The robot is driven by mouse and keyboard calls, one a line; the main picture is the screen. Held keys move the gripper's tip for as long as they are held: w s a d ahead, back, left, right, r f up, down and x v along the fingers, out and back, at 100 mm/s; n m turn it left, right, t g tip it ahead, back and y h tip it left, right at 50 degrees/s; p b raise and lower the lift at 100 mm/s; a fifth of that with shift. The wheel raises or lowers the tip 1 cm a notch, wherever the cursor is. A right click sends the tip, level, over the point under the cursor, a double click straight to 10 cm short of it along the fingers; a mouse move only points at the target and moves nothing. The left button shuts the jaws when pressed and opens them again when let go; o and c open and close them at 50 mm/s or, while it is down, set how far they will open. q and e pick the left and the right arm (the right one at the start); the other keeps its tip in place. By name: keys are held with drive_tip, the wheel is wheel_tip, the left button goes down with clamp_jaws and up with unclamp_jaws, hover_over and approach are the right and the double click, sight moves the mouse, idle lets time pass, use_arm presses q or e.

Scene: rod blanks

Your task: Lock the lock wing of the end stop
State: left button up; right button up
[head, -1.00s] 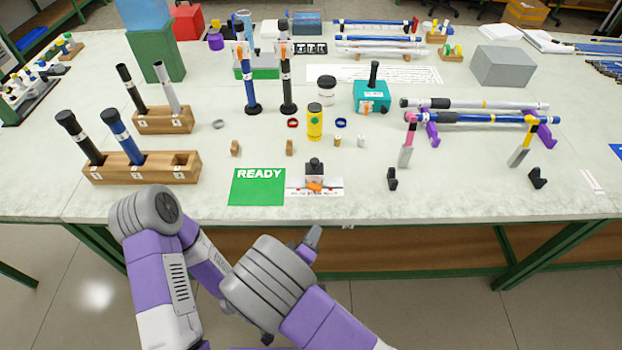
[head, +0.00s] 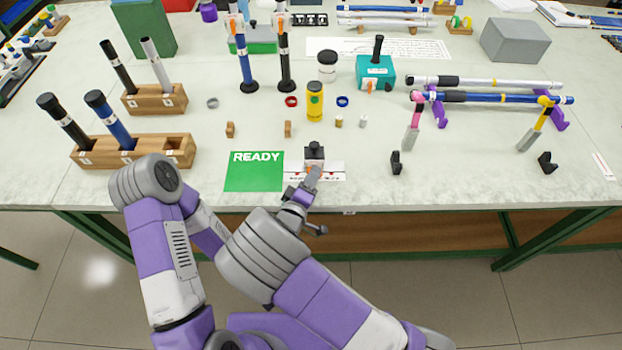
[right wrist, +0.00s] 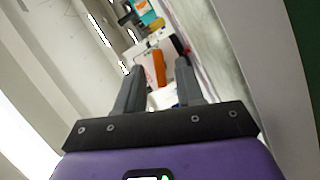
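The end stop (head: 314,152) is a small dark-topped block on a white marked strip (head: 333,172) near the table's front edge. Its orange lock wing (right wrist: 159,70) shows upright between my right fingers in the right wrist view. In the head view my gripper mostly hides the wing. My right gripper (head: 311,178) is at the front of the end stop. Its two fingers (right wrist: 159,78) stand apart, one on each side of the wing, with gaps visible. I cannot tell how deep the wing sits between them. My left gripper is out of view.
A green READY card (head: 254,172) lies just left of the strip. Wooden holders (head: 180,148) with upright rods stand at the left. A yellow bottle (head: 315,104) is behind the end stop. Rods lie on purple supports (head: 557,118) at the right.

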drive_tip(key=shift+w, duration=0.2)
clamp_jaws()
